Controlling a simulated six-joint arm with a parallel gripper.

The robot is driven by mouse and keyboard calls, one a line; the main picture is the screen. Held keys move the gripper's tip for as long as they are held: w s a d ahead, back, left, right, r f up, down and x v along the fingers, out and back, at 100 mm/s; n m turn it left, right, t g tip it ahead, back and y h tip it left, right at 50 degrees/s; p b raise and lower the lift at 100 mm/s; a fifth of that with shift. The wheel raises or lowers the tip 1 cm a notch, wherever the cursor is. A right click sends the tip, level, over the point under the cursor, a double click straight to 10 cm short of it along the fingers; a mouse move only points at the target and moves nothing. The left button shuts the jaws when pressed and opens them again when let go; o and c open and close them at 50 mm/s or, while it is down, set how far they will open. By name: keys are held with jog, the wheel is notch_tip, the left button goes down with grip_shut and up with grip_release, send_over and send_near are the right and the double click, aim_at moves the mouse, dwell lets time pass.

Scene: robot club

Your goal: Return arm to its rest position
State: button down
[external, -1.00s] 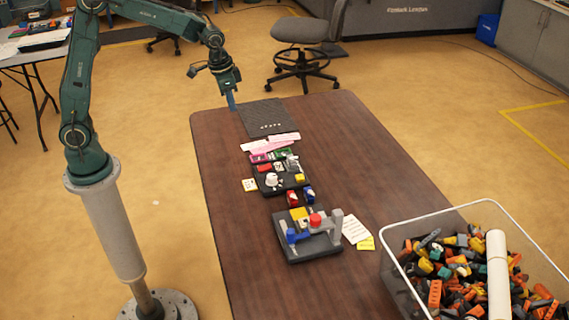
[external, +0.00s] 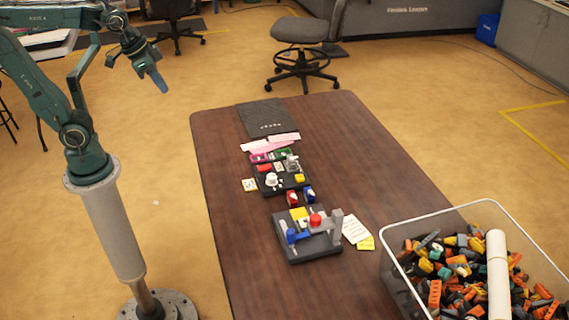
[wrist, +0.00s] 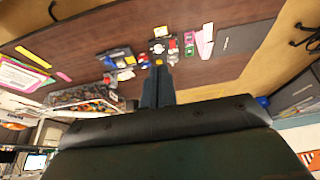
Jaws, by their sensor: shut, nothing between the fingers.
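My gripper (external: 158,82) is shut and empty. In the external view it hangs in the air beyond the left edge of the table (external: 232,230), over the bare floor, apart from everything. My arm is folded back toward the left side of the picture. In the wrist view the shut blue fingers (wrist: 158,85) stick up in front of the table with its objects behind them.
On the table are a dark laptop-like slab (external: 268,119), a black tray of small parts (external: 262,185) and a block assembly on a dark base (external: 295,255). A clear bin of parts (external: 388,257) stands at the front right. An office chair (external: 300,31) is behind the table.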

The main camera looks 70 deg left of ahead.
jog(key=s+t, duration=0.1)
jog(key=s, duration=0.6)
jog(key=shift+s+d+f, duration=0.2)
jog(key=shift+f, duration=0.25)
dwell(0.6)
